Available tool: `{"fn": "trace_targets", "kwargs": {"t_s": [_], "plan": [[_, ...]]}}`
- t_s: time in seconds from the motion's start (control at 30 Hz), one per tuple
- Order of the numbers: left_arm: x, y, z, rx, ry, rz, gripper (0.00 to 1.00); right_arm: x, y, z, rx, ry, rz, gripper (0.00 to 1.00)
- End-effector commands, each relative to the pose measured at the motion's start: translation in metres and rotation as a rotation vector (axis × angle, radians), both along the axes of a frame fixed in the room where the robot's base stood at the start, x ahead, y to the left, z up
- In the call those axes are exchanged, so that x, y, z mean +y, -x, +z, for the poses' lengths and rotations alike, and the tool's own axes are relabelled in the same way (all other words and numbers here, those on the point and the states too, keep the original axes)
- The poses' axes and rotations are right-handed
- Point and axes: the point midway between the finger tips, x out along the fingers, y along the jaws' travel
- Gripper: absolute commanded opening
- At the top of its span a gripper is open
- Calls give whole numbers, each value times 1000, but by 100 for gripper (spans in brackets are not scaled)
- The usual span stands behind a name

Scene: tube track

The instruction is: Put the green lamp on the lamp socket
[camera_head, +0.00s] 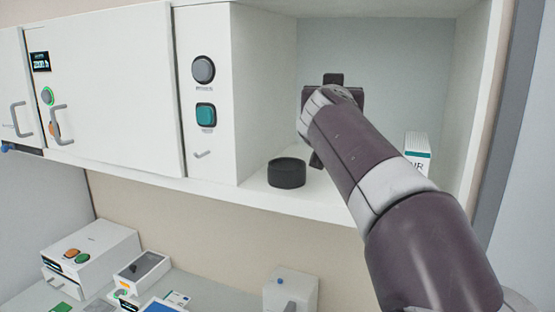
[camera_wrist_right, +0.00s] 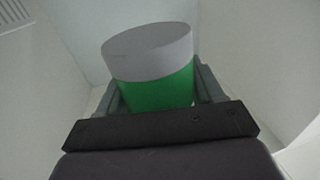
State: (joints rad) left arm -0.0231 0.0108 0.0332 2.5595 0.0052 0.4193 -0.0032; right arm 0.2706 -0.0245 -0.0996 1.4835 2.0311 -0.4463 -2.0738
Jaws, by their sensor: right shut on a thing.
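The green lamp (camera_wrist_right: 160,88) shows in the right wrist view as a green cylinder with a wide grey cap. My right gripper (camera_wrist_right: 158,100) is shut on it, with a finger on each side of the green part. In the head view my right gripper (camera_head: 333,95) is inside the open cabinet bay, and the arm and hand hide the lamp. A short black round cup (camera_head: 286,174), which may be the lamp socket, sits on the bay floor, below and left of my gripper. My left gripper is in neither view.
Below are a counter with boxes (camera_head: 90,255) and a white block (camera_head: 291,291).

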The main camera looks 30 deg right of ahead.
Motion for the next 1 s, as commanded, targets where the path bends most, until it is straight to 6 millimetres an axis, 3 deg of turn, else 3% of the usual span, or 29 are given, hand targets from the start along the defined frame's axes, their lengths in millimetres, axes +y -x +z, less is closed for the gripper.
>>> {"fn": "trace_targets", "kwargs": {"t_s": [0.03, 0.1, 0.3, 0.4, 0.63, 1.0], "plan": [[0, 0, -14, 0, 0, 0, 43, 6, -14, -18, 5, 0, 7, 35], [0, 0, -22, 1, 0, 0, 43, 15, -35, -31, 6, 1, 8, 35], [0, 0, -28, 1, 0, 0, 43, 33, -82, -56, 2, -1, 4, 35], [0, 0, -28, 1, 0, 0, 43, 37, -94, -62, 0, -1, 2, 35], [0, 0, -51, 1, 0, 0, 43, 38, -97, -102, 2, 0, 0, 35], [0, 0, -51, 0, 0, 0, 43, 38, -97, -105, 0, -1, 0, 35]]}}
